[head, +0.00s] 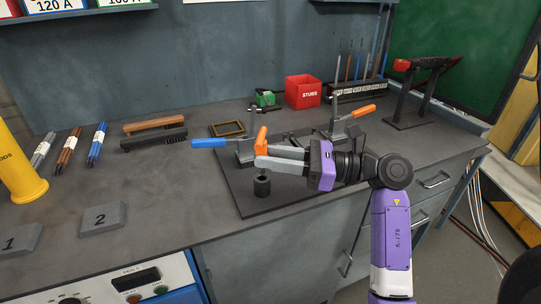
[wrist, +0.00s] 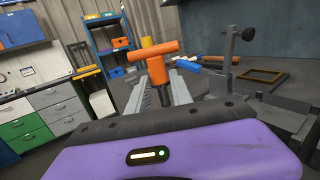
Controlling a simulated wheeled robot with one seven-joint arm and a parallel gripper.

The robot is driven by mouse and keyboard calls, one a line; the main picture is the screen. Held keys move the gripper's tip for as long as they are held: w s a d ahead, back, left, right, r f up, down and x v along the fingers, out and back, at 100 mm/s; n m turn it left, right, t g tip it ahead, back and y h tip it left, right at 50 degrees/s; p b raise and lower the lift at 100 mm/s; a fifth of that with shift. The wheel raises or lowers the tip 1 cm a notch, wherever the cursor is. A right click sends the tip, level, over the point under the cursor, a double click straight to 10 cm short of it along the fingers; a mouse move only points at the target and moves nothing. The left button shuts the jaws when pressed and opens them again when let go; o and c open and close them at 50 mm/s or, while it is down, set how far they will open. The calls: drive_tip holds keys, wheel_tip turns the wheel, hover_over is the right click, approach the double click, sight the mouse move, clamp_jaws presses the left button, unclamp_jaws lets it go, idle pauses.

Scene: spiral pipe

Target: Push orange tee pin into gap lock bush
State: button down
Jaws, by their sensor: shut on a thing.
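The orange tee pin (head: 261,140) stands roughly upright between the fingers of my gripper (head: 268,158), with its crossbar above them. In the wrist view, the pin's orange head (wrist: 158,50) rises at the centre above the two grey fingers, slightly tilted in the picture. My gripper is shut on the pin. A short dark cylinder (head: 262,186), which looks like the gap lock bush, stands on the dark plate just below the fingertips in the head view. The pin's lower end is mostly hidden, so I cannot tell whether it touches the bush.
The dark plate (head: 245,205) carries a blue-handled clamp (head: 209,143) behind my gripper and an orange-handled clamp (head: 363,111) at the right. A red box (head: 302,91) stands at the back. The bench (head: 165,200) left of the plate is mostly clear.

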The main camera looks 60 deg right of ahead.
drive_tip(key=shift+f+b, duration=2.05)
drive_tip(key=shift+f, duration=0.3)
drive_tip(key=c, duration=1.1)
unclamp_jaws()
drive_tip(key=shift+o, duration=0.2)
drive_tip(key=v, duration=0.7)
drive_tip(key=shift+s+d, duration=0.15)
drive_tip(key=shift+s, duration=0.2)
